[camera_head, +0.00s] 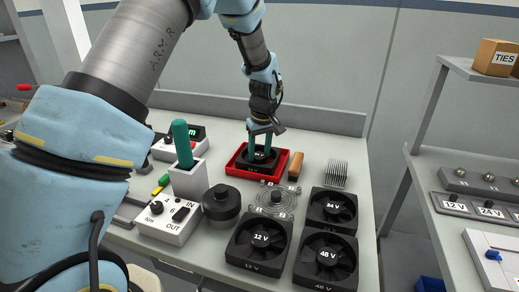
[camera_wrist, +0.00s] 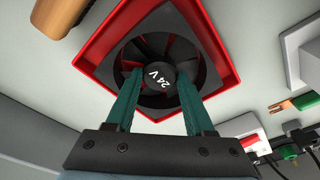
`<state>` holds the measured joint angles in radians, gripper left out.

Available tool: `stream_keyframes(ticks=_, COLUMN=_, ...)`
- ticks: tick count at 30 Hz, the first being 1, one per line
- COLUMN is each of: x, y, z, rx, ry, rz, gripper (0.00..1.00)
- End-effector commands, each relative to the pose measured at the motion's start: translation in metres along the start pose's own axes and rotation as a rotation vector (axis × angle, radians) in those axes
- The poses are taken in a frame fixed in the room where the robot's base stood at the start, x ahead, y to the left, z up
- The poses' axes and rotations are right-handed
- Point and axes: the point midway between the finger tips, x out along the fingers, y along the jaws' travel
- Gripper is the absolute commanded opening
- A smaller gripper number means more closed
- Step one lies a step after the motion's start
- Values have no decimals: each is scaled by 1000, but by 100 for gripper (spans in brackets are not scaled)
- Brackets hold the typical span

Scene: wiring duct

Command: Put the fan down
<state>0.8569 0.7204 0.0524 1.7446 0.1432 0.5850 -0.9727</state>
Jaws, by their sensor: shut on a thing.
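My gripper (camera_head: 261,146) reaches down over the red tray (camera_head: 242,172) at the back of the bench. Its teal fingers are shut on a black fan (camera_head: 258,158). In the wrist view the fan (camera_wrist: 152,49) has a hub marked 24 V, and the gripper's fingertips (camera_wrist: 158,78) are at the sides of that hub. The fan is within the rim of the red tray (camera_wrist: 216,42). I cannot tell whether it touches the tray floor.
Three more fans, marked 12 V (camera_head: 262,240), 24 V (camera_head: 333,207) and 48 V (camera_head: 326,257), stand at the front right. A wooden-handled item (camera_head: 296,166) and a finned heatsink (camera_head: 336,175) are right of the tray. A black round knob (camera_head: 221,203) and a control box (camera_head: 169,219) are in front.

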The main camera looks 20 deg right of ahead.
Motion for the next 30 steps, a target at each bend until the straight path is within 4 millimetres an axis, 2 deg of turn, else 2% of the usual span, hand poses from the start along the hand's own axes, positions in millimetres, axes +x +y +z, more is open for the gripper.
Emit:
stream_keyframes(ticks=9, x=3, y=0, z=0, rx=-1, ry=1, rz=1, gripper=9)
stream_keyframes(ticks=10, x=3, y=0, z=0, rx=-1, ry=1, rz=1, gripper=55)
stream_keyframes(ticks=18, x=2, y=0, z=0, rx=-1, ry=1, rz=1, gripper=84)
stream_keyframes(ticks=25, x=1, y=0, z=0, rx=-1, ry=1, rz=1, gripper=84)
stream_keyframes(ticks=30, x=-11, y=1, z=-1, rx=-1, ry=3, rz=4, gripper=84)
